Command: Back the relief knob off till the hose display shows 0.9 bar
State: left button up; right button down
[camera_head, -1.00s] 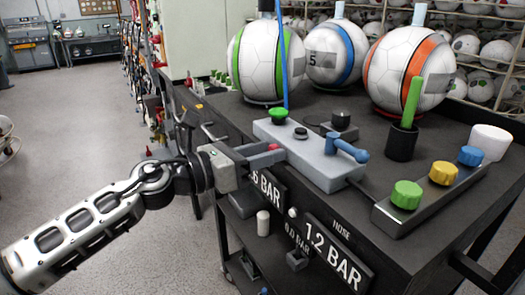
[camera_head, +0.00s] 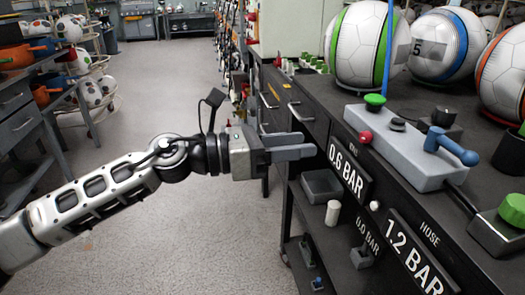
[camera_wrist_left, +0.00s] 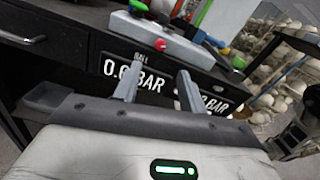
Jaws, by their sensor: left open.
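The hose display (camera_head: 415,250) reads 1.2 BAR on the bench front. A second display (camera_head: 349,172) to its left reads 0.6 BAR; it also shows in the wrist view (camera_wrist_left: 133,75). Above them sits a grey valve block (camera_head: 405,150) with a red knob (camera_head: 366,137) on its front, a green knob (camera_head: 375,100), a black knob and a blue lever (camera_head: 452,146). I cannot tell which knob is the relief knob. My left gripper (camera_head: 308,146) is open and empty, left of the block and apart from the red knob (camera_wrist_left: 160,45). My right gripper is out of view.
Several balls (camera_head: 368,45) stand at the back of the black bench. A large green knob (camera_head: 514,208) is at the right edge. A small grey tray (camera_head: 322,186) and a white cylinder (camera_head: 333,213) are below my left gripper. The floor at left is clear.

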pick_arm(q)
jog(key=a, duration=0.5)
jog(key=shift+s+b, duration=0.3)
jog(key=shift+s, duration=0.05)
